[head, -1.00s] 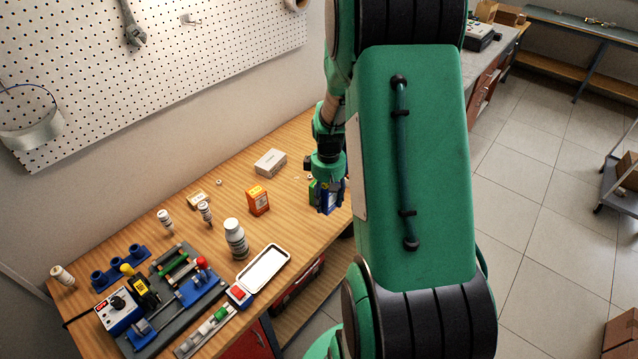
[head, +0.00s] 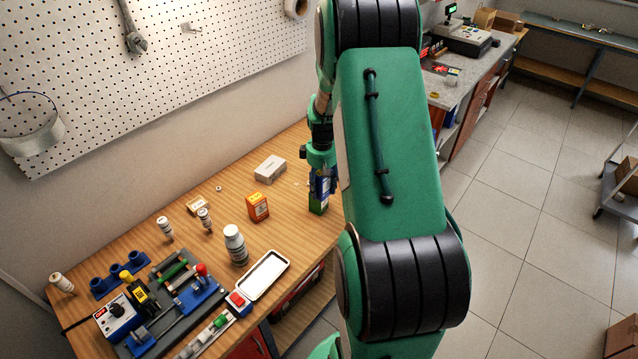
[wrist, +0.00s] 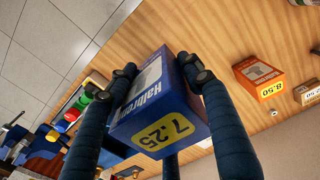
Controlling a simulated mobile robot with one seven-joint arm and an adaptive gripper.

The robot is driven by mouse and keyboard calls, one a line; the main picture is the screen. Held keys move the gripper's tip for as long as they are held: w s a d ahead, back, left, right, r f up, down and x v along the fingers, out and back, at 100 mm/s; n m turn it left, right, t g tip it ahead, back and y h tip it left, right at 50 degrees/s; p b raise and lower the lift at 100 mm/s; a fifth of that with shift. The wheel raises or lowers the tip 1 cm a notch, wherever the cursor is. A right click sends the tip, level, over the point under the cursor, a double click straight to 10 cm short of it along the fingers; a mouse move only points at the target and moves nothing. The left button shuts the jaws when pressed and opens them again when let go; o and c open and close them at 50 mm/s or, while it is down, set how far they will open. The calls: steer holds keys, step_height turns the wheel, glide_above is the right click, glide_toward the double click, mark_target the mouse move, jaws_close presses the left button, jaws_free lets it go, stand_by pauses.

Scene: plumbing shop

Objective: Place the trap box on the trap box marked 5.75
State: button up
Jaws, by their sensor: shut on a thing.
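My gripper (head: 321,178) is shut on a blue trap box (wrist: 158,107), with fingers on both sides of it in the wrist view. The held box bears a yellow label reading 7.25. In the head view, the blue box (head: 325,186) is partly hidden by my gripper. A green box (head: 318,207) shows directly below it near the table's right edge; its marking is too small to read. I cannot tell whether the two boxes touch. An orange box (head: 257,207) stands to the left; its label in the wrist view (wrist: 260,77) appears to read 8.50.
A white-grey box (head: 270,168) lies behind on the wooden table. A white bottle (head: 235,245), a white tray (head: 264,275) and a fixture with coloured parts (head: 180,295) occupy the left and front. The pegboard wall (head: 160,60) rises behind.

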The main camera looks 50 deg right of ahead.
steer(key=w+d, duration=0.2)
steer(key=w, duration=0.1)
steer(key=w+d, duration=0.1)
steer(key=d, duration=0.1)
steer(key=shift+w+f, duration=0.25)
steer(key=shift+w, duration=0.05)
steer(key=shift+f, duration=0.1)
steer(key=shift+f, duration=1.7)
steer(key=o, duration=1.7)
steer(key=shift+f, duration=0.15)
steer(key=shift+o, duration=0.2)
step_height(320, 180, up, 12)
steer(key=shift+r, duration=0.2)
